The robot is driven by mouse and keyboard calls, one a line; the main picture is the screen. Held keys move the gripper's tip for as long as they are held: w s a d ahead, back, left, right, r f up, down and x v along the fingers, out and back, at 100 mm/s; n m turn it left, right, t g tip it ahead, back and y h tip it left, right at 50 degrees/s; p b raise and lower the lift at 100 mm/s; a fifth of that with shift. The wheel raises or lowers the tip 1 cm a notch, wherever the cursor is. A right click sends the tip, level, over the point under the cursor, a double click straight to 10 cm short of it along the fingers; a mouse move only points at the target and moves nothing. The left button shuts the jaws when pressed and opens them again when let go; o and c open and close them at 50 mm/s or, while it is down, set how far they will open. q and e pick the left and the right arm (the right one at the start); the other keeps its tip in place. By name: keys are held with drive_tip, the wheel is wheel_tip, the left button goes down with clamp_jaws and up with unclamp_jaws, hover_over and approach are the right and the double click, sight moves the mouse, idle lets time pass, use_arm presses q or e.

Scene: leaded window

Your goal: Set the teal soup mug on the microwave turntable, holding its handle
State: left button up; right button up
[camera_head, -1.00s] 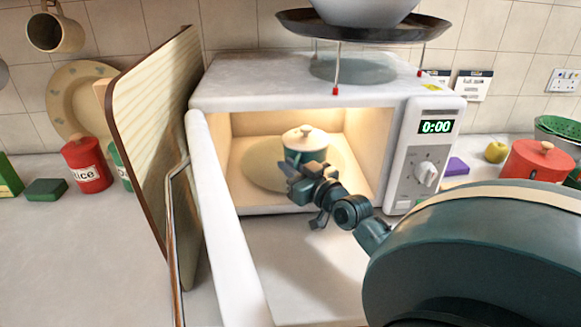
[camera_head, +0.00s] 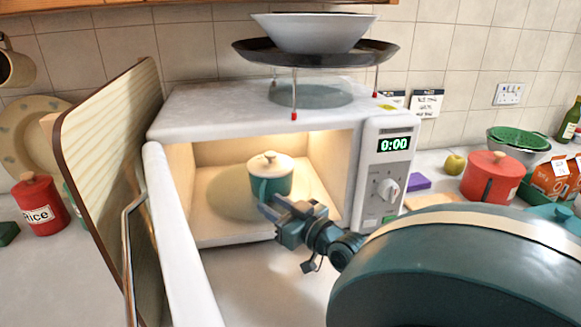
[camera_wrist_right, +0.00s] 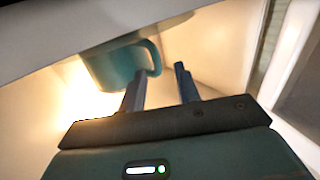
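The teal soup mug (camera_head: 271,184), with a cream lid and knob, is upright inside the open microwave (camera_head: 250,118). It stands over the right part of the pale round turntable (camera_head: 226,198); its base is partly hidden by my right gripper (camera_head: 272,208). In the right wrist view the mug (camera_wrist_right: 112,68) shows its teal handle (camera_wrist_right: 153,56). There my right gripper (camera_wrist_right: 161,84) has its fingers apart, with nothing seen between them. The handle is just beyond the left finger's tip; contact cannot be told. My left gripper is not in view.
The microwave door (camera_head: 178,235) stands open on the left, beside a leaning striped board (camera_head: 105,150). A dark tray with a white bowl (camera_head: 315,32) stands on a rack above the microwave. A red pot (camera_head: 492,178) and a yellow apple (camera_head: 454,163) are to the right.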

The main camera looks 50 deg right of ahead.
drive_tip(key=shift+s+a+b, duration=0.15)
drive_tip(key=shift+s+b, duration=0.05)
drive_tip(key=shift+s, duration=1.15)
drive_tip(key=shift+s+a+b, duration=0.15)
drive_tip(key=shift+s, duration=1.15)
